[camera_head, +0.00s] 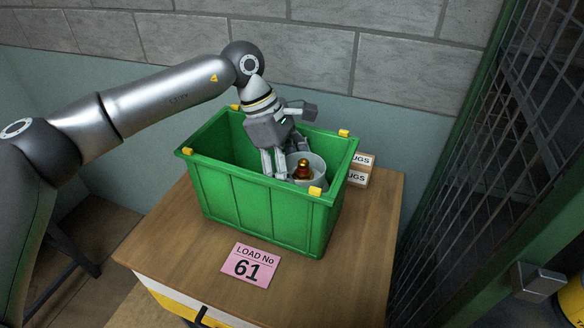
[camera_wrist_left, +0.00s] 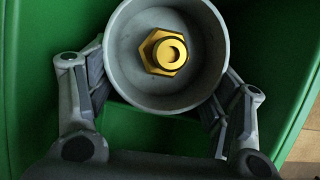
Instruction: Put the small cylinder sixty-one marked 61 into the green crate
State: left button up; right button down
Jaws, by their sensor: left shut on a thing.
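The green crate (camera_head: 255,212) stands on a wooden table, with yellow corner pieces on its rim. My left gripper (camera_head: 290,162) reaches down into the crate's right part and is shut on the small cylinder (camera_head: 310,164). The cylinder has a pale grey round collar and a brass valve. In the left wrist view the cylinder's collar (camera_wrist_left: 124,82) sits between the two fingers, with the green crate (camera_wrist_left: 35,70) around it. The crate's front wall hides the cylinder's lower part, so I cannot tell whether it touches the floor. No 61 shows on it. My right gripper is out of view.
The wooden table (camera_head: 355,240) carries a pink card (camera_head: 250,265) reading "LOAD No 61" in front of the crate. Small boxes (camera_head: 360,170) with lettering stand behind the crate's right side. A grey block wall is behind, and a mesh fence (camera_head: 470,150) stands to the right.

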pick_arm(q)
jog(key=shift+f+b, duration=0.25)
jog(key=shift+b, duration=0.05)
jog(key=o, duration=2.2)
jog(key=shift+f, duration=0.1)
